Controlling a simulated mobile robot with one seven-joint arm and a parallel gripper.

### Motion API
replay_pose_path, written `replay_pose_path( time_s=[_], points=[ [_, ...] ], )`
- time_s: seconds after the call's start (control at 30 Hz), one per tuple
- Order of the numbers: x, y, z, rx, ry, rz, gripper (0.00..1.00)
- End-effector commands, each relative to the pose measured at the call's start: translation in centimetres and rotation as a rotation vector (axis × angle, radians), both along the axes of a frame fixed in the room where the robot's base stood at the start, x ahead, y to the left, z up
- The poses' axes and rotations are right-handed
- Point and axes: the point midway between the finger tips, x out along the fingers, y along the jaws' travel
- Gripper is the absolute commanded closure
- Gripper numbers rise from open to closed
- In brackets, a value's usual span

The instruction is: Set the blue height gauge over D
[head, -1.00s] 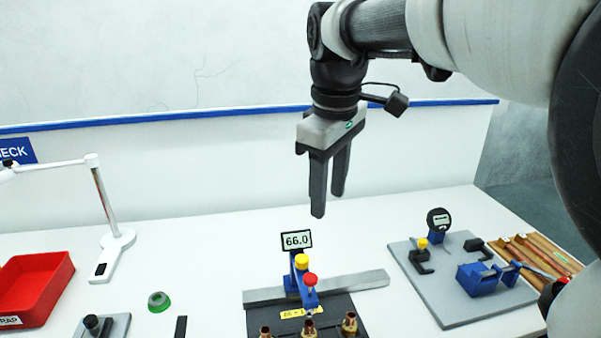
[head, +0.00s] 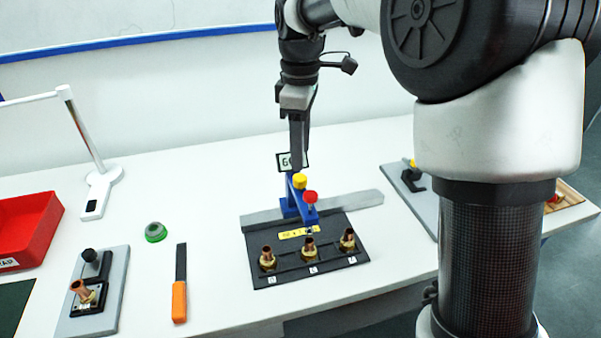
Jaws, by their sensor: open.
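The blue height gauge (head: 289,208) stands upright at the grey rail (head: 352,205), behind the middle of a black plate (head: 282,279). It has a yellow knob (head: 300,181), a red knob (head: 310,197) and a display (head: 285,162), partly hidden by my gripper. Three copper fittings stand in a row on the plate: left (head: 268,260), middle (head: 308,247) and right (head: 347,239). Each has a small white label in front; the letters are too small to read, so I cannot tell which is D. My gripper (head: 297,166) is open, pointing down, seen edge-on just above the yellow knob.
A grey fixture with a copper fitting (head: 80,290), an orange-handled tool (head: 179,300), a green ring (head: 155,232) and a red bin (head: 28,228) are at left. A white lamp stand (head: 90,140) stands behind. My arm hides much of the right fixture (head: 398,180).

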Motion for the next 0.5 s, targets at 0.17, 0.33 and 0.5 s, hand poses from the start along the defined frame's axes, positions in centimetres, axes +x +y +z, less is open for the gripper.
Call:
replay_pose_path(
  time_s=[0.17,0.33,0.5],
  points=[
    [-0.1,0.0,-3.6,0.0,0.003,0.0,0.57],
    [0.0,0.0,-5.7,0.0,0.001,0.0,0.57],
    [0.0,0.0,-6.5,0.0,-0.001,0.0,0.57]
  ],
)
